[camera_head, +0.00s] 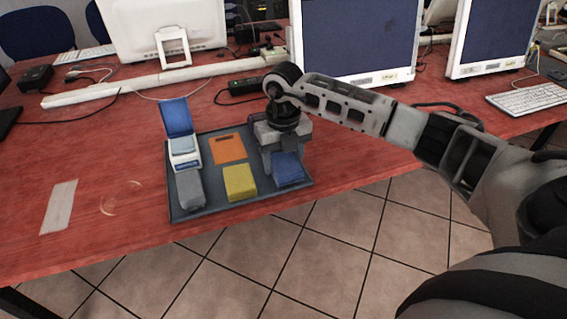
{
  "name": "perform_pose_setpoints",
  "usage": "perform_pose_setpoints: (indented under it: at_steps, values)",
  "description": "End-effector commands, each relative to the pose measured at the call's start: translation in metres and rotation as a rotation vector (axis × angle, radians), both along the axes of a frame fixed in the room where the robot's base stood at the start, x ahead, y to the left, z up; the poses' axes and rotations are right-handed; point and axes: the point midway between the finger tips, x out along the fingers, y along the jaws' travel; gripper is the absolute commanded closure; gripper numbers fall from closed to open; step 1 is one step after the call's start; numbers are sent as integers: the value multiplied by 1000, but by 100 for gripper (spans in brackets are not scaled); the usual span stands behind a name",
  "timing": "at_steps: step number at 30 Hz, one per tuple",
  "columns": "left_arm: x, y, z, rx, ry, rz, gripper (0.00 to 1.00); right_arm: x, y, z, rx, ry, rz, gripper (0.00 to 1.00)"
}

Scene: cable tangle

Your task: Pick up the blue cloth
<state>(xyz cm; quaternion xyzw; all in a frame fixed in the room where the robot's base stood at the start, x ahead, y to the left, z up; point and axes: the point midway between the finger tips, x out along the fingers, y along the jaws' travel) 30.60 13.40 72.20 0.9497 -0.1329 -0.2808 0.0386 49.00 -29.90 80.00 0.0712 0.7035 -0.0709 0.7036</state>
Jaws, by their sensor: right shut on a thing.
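The blue cloth (288,171) is a small folded dark-blue block at the right front corner of the dark grey tray (215,207). My right gripper (284,152) points down over it and is shut on its back part. The gripper hides the cloth's rear end, and I cannot tell whether the cloth is clear of the tray. My left gripper is not in view.
The tray also holds a yellow folded block (239,183), a grey one (189,189), an orange flat piece (229,149) and an open blue-and-white box (181,134). Monitors (355,40) and cables stand behind. The red table (110,170) is mostly clear at left.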

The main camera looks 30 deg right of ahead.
Motion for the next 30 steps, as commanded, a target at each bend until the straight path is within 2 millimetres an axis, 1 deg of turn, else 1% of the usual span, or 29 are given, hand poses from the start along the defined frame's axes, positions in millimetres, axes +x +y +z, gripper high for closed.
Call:
perform_pose_setpoints:
  at_steps: [4, 5, 8, 12, 15, 18, 21, 25, 30]
  values:
    - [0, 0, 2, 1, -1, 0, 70, 0, 1, 25, 0, -5, 2, 68]
    - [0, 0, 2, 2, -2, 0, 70, -5, 3, 30, 0, -4, 4, 68]
    - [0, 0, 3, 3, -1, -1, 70, -22, 13, 52, 0, -6, 6, 68]
    - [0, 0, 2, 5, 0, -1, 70, -47, 28, 85, -2, -6, 6, 68]
    - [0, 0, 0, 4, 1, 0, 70, -70, 43, 93, -2, -3, 7, 68]
    - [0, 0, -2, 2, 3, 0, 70, -89, 54, 103, -1, -3, 5, 68]
    - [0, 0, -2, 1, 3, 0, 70, -103, 62, 110, -2, -3, 4, 68]
    - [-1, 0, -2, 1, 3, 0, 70, -114, 70, 116, -1, -2, 2, 68]
    - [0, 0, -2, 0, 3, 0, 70, -120, 73, 119, 0, 0, 0, 68]
